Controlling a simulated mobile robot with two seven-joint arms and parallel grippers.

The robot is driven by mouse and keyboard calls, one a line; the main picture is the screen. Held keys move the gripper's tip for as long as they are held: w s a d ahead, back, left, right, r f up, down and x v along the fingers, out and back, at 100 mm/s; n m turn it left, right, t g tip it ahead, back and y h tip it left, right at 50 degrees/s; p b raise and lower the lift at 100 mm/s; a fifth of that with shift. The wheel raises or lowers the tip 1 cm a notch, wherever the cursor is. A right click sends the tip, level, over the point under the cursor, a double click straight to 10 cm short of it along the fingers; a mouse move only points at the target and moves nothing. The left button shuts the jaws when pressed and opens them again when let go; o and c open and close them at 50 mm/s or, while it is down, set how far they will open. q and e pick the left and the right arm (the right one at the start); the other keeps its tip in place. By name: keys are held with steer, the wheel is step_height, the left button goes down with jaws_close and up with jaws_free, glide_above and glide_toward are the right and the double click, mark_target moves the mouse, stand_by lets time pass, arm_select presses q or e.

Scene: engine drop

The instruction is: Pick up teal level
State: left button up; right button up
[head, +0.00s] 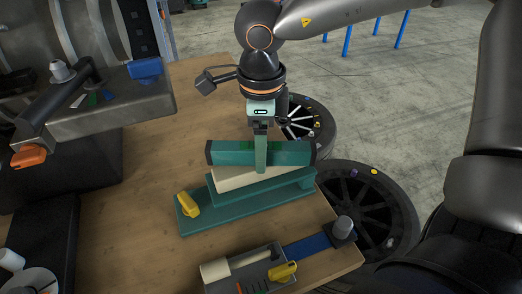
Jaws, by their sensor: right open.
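The teal level (225,154) is a long bar with dark end caps. It lies roughly level across the picture, on or just above a cream block (232,179) over a teal stepped stand (243,209). My right gripper (261,165) points down from above at the middle of the level. One finger shows in front of the level's near face; the other finger is hidden, so I cannot tell whether the level is between them. The jaws are open. My left gripper is not in view.
A yellow clamp-like piece (188,204) sits on the stand's left end. A grey tray (250,270) with tools and a blue bar (307,247) lie in front. Large machinery (60,40) fills the left. Dark wheels (365,210) stand on the floor beyond the wooden table's right edge.

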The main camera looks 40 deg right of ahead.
jaws_close()
stand_by(0.4)
steer(key=shift+r, duration=0.1)
steer(key=shift+r, duration=0.5)
step_height(320, 180, up, 2)
steer(key=shift+s+r, duration=0.1)
steer(key=shift+r, duration=0.15)
steer(key=s+d+r+b, duration=0.1)
steer(key=s+r, duration=0.8)
steer(key=s, duration=0.4)
steer(key=shift+s+r, duration=0.15)
steer(key=shift+s, duration=0.25)
